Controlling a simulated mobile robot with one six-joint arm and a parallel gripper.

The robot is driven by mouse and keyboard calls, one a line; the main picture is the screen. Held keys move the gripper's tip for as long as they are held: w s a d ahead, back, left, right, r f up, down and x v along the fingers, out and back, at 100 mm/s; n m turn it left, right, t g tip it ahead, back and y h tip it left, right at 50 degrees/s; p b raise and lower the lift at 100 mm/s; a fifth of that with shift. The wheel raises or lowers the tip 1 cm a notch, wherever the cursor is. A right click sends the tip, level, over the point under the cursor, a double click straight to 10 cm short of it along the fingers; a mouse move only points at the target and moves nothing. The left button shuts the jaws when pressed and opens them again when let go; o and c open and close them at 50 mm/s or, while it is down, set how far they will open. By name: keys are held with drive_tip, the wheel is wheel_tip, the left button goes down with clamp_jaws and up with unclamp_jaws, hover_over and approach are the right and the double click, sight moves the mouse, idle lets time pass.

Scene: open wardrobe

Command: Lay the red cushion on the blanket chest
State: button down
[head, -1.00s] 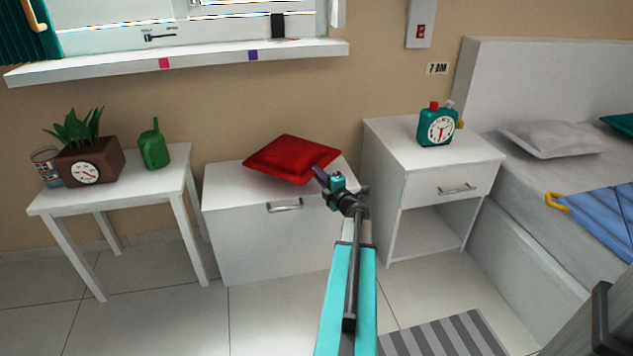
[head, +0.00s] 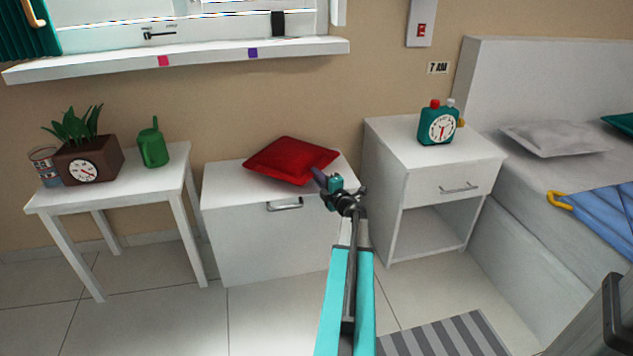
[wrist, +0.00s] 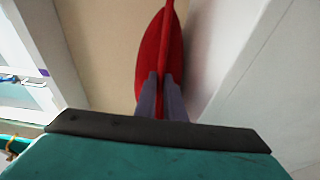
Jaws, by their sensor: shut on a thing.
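The red cushion (head: 289,160) appears over the top of the white blanket chest (head: 256,242) in the head view. My gripper (head: 319,177) is at the cushion's right front corner, shut on it. In the wrist view the cushion (wrist: 160,60) stands out ahead, with its edge pinched between the two grey fingers of my gripper (wrist: 160,92). I cannot tell whether the cushion's underside touches the chest lid, as the cushion hides that part.
A white nightstand (head: 448,187) with a teal clock (head: 437,127) stands close on the right. A window sill (head: 200,60) is above.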

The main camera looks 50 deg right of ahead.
drive_tip(key=shift+f, duration=0.45)
drive_tip(key=c, duration=1.8)
unclamp_jaws()
drive_tip(key=shift+c, duration=0.2)
drive_tip(key=p+v, duration=0.2)
drive_tip(key=v, duration=1)
